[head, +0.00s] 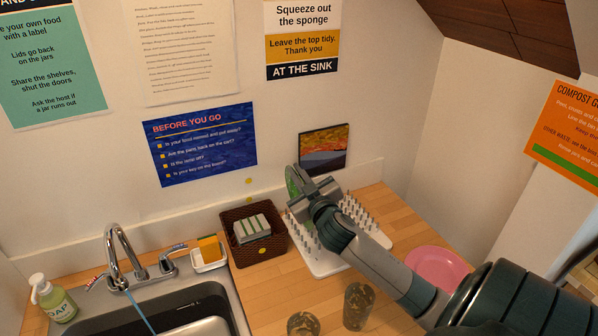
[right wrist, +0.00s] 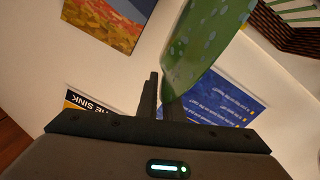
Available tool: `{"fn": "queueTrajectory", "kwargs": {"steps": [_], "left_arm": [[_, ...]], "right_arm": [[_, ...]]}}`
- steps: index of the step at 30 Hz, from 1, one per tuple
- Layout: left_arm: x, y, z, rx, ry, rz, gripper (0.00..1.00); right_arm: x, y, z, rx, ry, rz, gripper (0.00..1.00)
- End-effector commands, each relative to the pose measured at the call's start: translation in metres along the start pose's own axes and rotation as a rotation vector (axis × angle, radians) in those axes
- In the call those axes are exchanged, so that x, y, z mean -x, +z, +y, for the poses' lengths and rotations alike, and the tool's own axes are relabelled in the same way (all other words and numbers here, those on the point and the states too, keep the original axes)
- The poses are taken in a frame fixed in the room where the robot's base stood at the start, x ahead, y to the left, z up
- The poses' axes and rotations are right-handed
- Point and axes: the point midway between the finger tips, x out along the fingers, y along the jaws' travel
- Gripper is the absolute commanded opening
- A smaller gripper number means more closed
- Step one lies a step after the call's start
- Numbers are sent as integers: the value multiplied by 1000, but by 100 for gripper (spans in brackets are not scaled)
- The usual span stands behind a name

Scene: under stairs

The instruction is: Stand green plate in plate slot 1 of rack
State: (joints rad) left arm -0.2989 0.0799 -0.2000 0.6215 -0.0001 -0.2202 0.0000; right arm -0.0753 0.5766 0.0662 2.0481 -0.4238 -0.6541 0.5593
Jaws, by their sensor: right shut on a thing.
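The green plate (head: 293,183) is at the far left end of the rack in the head view, tilted up on edge and partly hidden by my right gripper (head: 314,198). In the right wrist view the green plate (right wrist: 205,45), with light spots, is held at its edge by my right gripper (right wrist: 158,98), which is shut on it. The white rack (head: 325,264) with rows of grey pegs stands on the wooden counter under my right arm. I cannot tell whether the plate touches the rack or which slot it is over. My left gripper is not in view.
A brown basket (head: 229,250) with folded cloths stands left of the rack. A pink plate (head: 437,268) lies to its right. Two glasses, one here (head: 357,306), stand in front. The sink (head: 185,308) with running tap is at left. The wall is close behind.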

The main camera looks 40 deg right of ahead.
Motion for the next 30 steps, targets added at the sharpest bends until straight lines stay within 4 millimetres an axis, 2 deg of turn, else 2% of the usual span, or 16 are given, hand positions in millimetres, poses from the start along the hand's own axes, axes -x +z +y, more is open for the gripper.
{"fn": "queueTrajectory", "kwargs": {"steps": [3, 16, 21, 30], "left_arm": [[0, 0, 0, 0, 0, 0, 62], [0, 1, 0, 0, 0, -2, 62], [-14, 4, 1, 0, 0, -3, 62], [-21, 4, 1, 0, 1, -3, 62]], "right_arm": [[-7, 6, -2, 1, 1, 1, 0], [-6, 39, -16, 0, 0, 0, 0], [-6, 53, -22, -1, 1, 2, 0], [-6, 62, -25, 0, 0, 2, 0]]}}
